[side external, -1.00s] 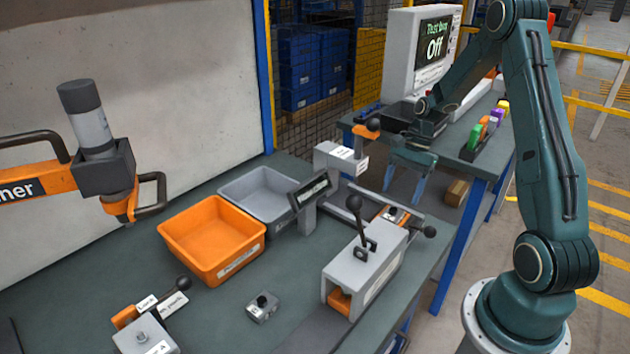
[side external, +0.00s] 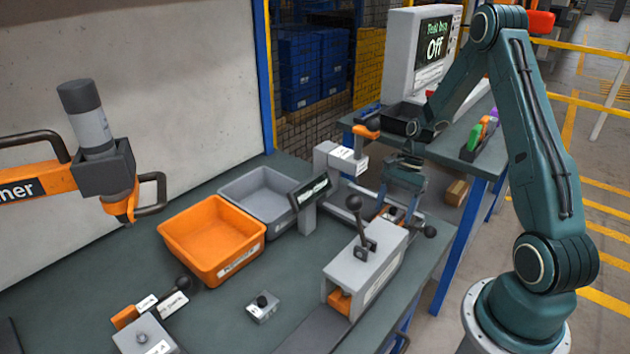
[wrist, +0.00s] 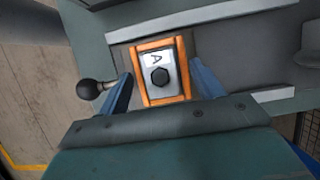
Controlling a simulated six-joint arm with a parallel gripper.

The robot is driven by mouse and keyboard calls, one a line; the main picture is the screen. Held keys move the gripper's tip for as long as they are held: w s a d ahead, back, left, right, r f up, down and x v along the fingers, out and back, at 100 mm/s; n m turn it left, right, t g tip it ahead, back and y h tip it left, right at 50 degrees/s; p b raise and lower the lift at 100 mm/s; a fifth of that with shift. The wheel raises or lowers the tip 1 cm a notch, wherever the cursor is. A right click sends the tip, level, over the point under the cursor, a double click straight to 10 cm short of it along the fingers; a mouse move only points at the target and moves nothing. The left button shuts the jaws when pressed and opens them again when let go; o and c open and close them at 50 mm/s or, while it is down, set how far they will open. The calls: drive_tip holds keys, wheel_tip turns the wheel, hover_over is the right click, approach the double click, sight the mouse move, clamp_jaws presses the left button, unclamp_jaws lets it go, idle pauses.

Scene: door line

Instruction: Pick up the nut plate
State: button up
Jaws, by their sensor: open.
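The nut plate (wrist: 155,62) is a light grey plate marked A, with a black hexagonal nut on it. It sits in an orange frame (wrist: 139,75) on a grey fixture in the wrist view. My gripper (side external: 398,207) is over the far end of the bench. Its two blue fingers are open, one on each side of the orange frame in the wrist view, with gaps to the frame. I cannot tell how high the fingertips are above the plate. In the side view my gripper mostly hides the plate.
A grey clamp block with a black lever (side external: 366,258) stands in front of my gripper. A black ball knob (wrist: 89,89) is close outside the left finger. A grey post fixture (side external: 338,165), a small display (side external: 312,191), an orange bin (side external: 213,243) and a grey bin (side external: 250,188) stand left.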

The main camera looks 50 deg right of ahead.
sight(395, 208)
drive_tip(key=c, duration=1.4)
drive_tip(key=shift+r, duration=0.1)
wheel_tip(395, 208, up, 20)
idle(0.6)
